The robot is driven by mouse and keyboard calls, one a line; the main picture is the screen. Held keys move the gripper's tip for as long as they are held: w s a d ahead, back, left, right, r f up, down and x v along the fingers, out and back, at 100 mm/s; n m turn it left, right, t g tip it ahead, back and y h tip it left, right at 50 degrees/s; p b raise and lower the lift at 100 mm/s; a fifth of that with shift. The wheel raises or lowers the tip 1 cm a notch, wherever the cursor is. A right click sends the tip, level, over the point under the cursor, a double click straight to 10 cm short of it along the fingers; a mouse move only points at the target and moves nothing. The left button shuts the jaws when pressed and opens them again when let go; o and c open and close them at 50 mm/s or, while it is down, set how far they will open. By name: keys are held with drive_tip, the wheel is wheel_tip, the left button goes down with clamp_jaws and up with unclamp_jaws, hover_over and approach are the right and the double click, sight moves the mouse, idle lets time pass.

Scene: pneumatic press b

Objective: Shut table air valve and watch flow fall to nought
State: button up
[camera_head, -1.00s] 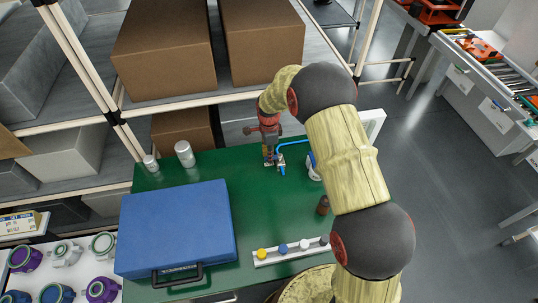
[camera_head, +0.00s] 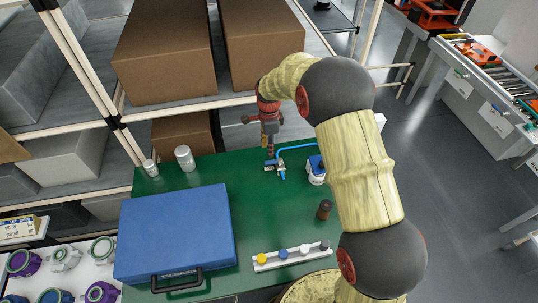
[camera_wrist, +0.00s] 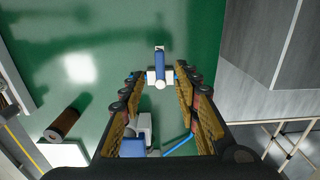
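The table air valve (camera_head: 277,165) is a small metal fitting with a blue lever (camera_head: 282,174), on the green table near its back edge. In the wrist view the blue lever (camera_wrist: 160,67) lies lengthwise above the metal body, just beyond and between my fingertips. My gripper (camera_head: 269,150) is behind the valve, pointing down. Its fingers are spread wide in the wrist view (camera_wrist: 158,84) with nothing between the pads. A blue hose (camera_head: 297,147) curves from the valve to a white and blue device (camera_head: 317,170). I cannot make out a flow reading.
A blue case (camera_head: 175,235) fills the table's left part. A dark brown knob-topped piece (camera_head: 323,210) and a white strip with coloured knobs (camera_head: 291,256) stand in front. Two silver cylinders (camera_head: 185,158) stand at the back left. Shelves with cardboard boxes (camera_head: 262,45) rise behind.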

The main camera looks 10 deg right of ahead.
drive_tip(key=shift+r, duration=2)
